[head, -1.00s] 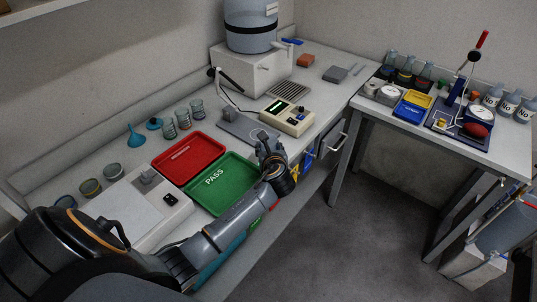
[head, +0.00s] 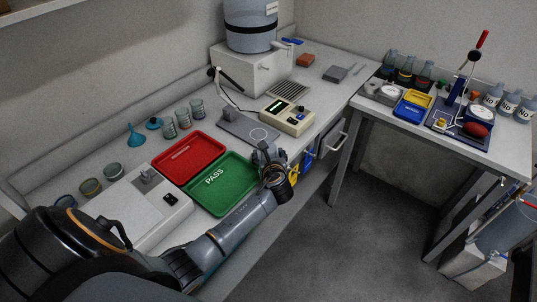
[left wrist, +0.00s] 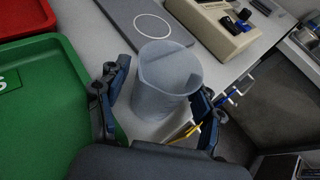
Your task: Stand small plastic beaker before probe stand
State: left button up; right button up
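The small plastic beaker (left wrist: 165,85) is a translucent blue-grey cup with its mouth showing in the left wrist view. It is between the fingers of my left gripper (left wrist: 160,95), near the bench's front edge. A narrow strip of bench shows between it and the left finger; the right finger is close against or behind its side. The probe stand (head: 240,122) has a grey base plate with a white ring, beyond the beaker. In the head view my left gripper (head: 265,153) is low beside the green tray and mostly hides the beaker. My right gripper is not in view.
The green PASS tray (head: 205,208) and a red tray (head: 164,171) lie left of the gripper. A beige meter (head: 287,117) stands right of the probe stand. Glass beakers (head: 183,118) and a blue funnel (head: 136,138) are at the back. Bins (head: 306,160) hang below the front edge.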

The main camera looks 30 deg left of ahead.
pick_arm(q)
jog(key=shift+r, duration=0.1)
jog(key=shift+s+d+r, duration=0.15)
jog(key=v, duration=1.2)
jog(key=s+d+f+n+t+h, duration=0.1)
jog(key=d+f+n+h, duration=0.7)
jog(key=d+f+n, duration=0.25)
jog(key=s+a+f+n+g, duration=0.1)
jog(key=s+f+n+g, duration=0.3)
jog(key=s+f, duration=0.85)
jog(key=s+f+n+g, duration=0.2)
jog(key=s+f+n, duration=0.3)
jog(key=s+f, duration=0.75)
jog(key=s+a+f+n+g, duration=0.1)
jog(key=s+f+n+g, duration=0.1)
jog(key=s+f, duration=0.4)
jog(key=s+a+f+n+g, duration=0.1)
jog(key=s+f+n, duration=0.3)
jog(key=s, duration=0.8)
notch_tip(320, 180, down, 2)
jog(key=shift+s+a+g+h, duration=0.2)
jog(key=shift+a+g+h, duration=0.2)
jog(key=shift+g, duration=0.2)
